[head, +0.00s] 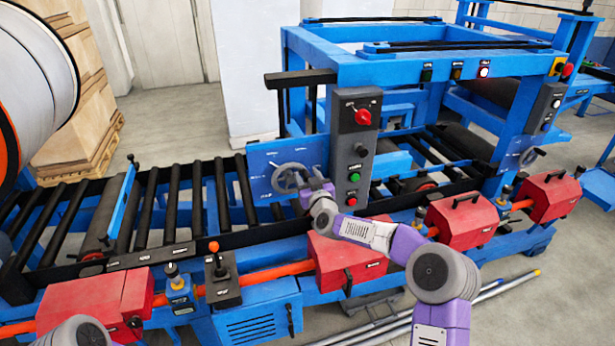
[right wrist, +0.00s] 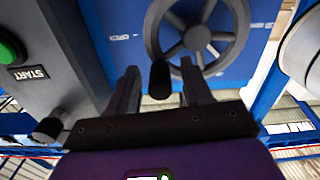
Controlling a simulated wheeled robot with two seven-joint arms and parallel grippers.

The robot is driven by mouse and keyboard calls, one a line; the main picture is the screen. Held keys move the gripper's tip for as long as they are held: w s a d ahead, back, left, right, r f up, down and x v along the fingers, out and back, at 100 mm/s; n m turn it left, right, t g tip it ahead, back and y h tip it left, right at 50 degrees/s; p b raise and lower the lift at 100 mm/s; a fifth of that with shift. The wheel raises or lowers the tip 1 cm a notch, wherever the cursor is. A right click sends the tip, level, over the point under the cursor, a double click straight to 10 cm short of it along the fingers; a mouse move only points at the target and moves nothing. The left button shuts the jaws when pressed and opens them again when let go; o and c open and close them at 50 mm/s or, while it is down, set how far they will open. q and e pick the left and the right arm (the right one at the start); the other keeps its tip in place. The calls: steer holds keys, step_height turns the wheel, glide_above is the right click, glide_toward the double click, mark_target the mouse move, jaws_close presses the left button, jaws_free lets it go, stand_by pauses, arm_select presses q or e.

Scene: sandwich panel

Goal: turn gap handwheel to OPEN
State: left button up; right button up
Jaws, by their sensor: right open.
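The gap handwheel (head: 288,177) is a grey spoked wheel on a blue panel (head: 262,160), left of a grey control box. In the right wrist view the handwheel (right wrist: 197,36) fills the top, with its black crank knob (right wrist: 159,80) sticking out toward the camera. A white label that seems to read OPEN (right wrist: 118,37) is on the panel left of the wheel. My right gripper (right wrist: 160,68) is open at the wheel, with the knob between its fingers in the picture; I cannot tell whether they touch. It also shows in the head view (head: 306,190). My left gripper is out of view.
The grey control box (head: 355,140) with a red knob and buttons stands right beside the wheel. A green START button (right wrist: 8,50) shows in the right wrist view. Red covers (head: 350,262) and an orange shaft lie below, and a black roller conveyor (head: 172,205) extends left.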

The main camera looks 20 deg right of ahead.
steer(key=shift+c, duration=0.3)
jaws_close()
steer(key=shift+w+d+f+m+b, duration=0.15)
steer(key=shift+f+m+b, duration=0.25)
steer(key=shift+b, duration=0.5)
steer(key=a+f+m+b, duration=0.2)
steer(key=f+m+b, duration=0.1)
steer(key=m+b, duration=0.8)
steer(key=a+f+m+b, duration=0.3)
steer(key=f+m+b, duration=0.1)
steer(key=m+b, duration=0.7)
steer(key=shift+a+f+m+b, duration=0.2)
steer(key=shift+a+m+b, duration=0.15)
steer(key=shift+m, duration=1.45)
steer(key=shift+s+r, duration=0.1)
steer(key=shift+s, duration=0.1)
